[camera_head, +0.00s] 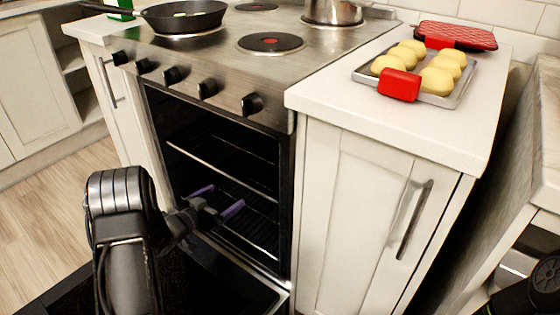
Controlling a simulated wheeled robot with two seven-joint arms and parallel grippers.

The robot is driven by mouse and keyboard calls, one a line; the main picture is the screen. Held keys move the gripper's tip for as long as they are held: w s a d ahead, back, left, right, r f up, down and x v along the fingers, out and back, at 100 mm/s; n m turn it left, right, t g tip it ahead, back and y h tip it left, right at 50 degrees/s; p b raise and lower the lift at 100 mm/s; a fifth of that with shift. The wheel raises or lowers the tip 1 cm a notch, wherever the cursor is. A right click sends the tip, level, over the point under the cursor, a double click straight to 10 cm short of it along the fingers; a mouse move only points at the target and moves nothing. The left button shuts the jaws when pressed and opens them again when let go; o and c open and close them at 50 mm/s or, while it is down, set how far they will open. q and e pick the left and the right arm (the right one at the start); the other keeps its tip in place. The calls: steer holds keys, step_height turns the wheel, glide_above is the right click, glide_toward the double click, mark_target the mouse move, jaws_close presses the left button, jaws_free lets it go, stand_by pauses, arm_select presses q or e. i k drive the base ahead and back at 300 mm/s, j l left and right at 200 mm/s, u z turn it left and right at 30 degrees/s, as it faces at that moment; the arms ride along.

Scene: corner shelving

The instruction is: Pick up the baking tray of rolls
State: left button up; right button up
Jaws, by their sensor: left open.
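The metal baking tray (438,100) lies flat on the white counter to the right of the stove. Several pale yellow rolls (447,62) sit in it in two rows. Red grips (399,85) show at its near end and its far end. My left gripper (218,200) is open and empty, with purple fingertips. It is low in front of the open oven, well below the tray and to its left. My right gripper is not in view; a dark part at the lower right corner may be my right arm.
The oven (225,165) is open, its door (225,280) lowered, with wire racks inside. A pan (185,17) and a pot (332,10) stand on the hob. A red patterned mat (470,38) lies behind the tray. The counter's front part (390,125) is bare.

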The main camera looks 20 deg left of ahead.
mark_target(433, 72)
steer(key=k+l, duration=0.8)
